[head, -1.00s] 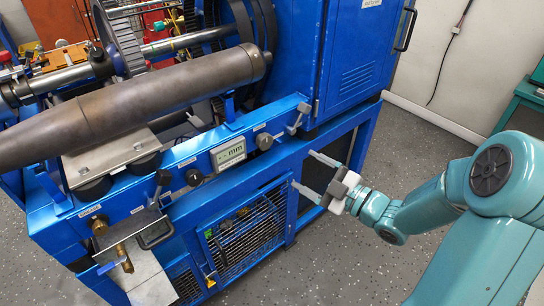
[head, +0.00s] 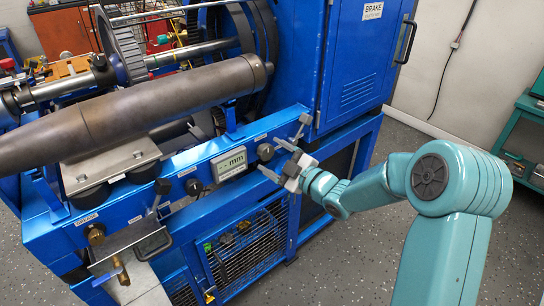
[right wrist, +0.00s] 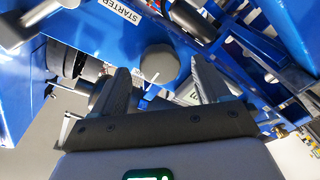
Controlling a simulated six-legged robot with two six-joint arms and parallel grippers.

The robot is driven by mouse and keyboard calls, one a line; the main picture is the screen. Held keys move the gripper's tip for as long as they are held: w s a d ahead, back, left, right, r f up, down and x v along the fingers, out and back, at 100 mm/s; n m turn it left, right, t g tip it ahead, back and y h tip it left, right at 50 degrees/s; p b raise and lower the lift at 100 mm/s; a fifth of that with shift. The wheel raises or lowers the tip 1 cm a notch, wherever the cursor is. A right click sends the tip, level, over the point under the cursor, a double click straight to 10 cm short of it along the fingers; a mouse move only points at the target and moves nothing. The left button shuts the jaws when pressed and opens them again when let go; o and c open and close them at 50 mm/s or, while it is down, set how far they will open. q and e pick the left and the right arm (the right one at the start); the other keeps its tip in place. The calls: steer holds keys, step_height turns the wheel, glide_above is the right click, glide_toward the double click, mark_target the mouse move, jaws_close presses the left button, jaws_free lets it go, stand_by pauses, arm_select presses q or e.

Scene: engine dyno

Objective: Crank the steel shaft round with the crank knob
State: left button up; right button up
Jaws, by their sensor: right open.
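The polished steel shaft (head: 195,53) runs through a toothed wheel (head: 122,45) at the upper left of the head view. The likely crank knob (head: 265,152) is a dark round knob on the blue front rail, right of the display; the right wrist view shows a grey round knob (right wrist: 158,66) beside a STARTER label. My right gripper (head: 271,158) is open, its fingers pointing at this knob. In the right wrist view the knob appears between the two fingertips (right wrist: 158,74); contact cannot be told. My left gripper is not in view.
A large dark metal cylinder (head: 150,102) lies above the rail. A "mm" display (head: 230,164), another dark knob (head: 194,187) and small levers (head: 299,125) share the rail. A blue brake cabinet (head: 358,60) stands at right.

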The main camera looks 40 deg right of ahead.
steer(key=shift+w+a, duration=0.15)
steer(key=shift+w, duration=0.4)
steer(key=shift+c, duration=0.2)
steer(key=c, duration=1)
